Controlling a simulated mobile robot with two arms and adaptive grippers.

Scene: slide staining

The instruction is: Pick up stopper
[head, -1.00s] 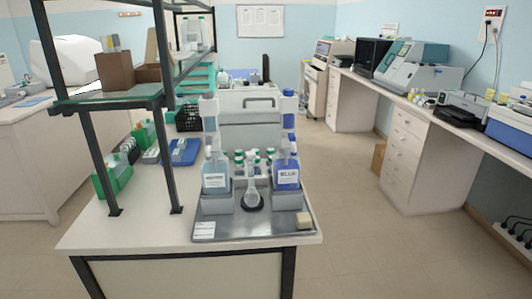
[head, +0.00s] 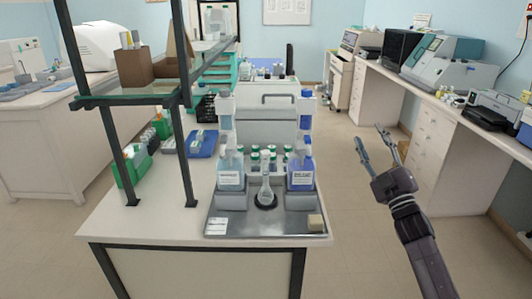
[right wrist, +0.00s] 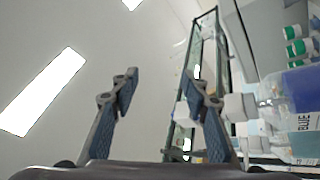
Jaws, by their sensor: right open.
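I cannot single out the stopper for sure; the clear flask (head: 265,190) in a black ring has a narrow upper end that may carry one. The flask stands upright on the grey metal tray (head: 245,228), between a clear bottle (head: 231,172) and a blue bottle (head: 300,173). My right gripper (head: 372,138) is open and empty, in the air to the right of the bench. In the right wrist view its open fingers (right wrist: 160,82) have nothing between them. The blue bottle (right wrist: 302,90) appears sideways at that view's right edge. My left gripper is not in view.
A small beige block (head: 315,223) sits at the tray's front right corner. Several green-capped bottles (head: 287,152) stand behind the flask. A dark-framed shelf (head: 187,125) rises at the bench's left. The floor right of the bench (head: 352,215) is open.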

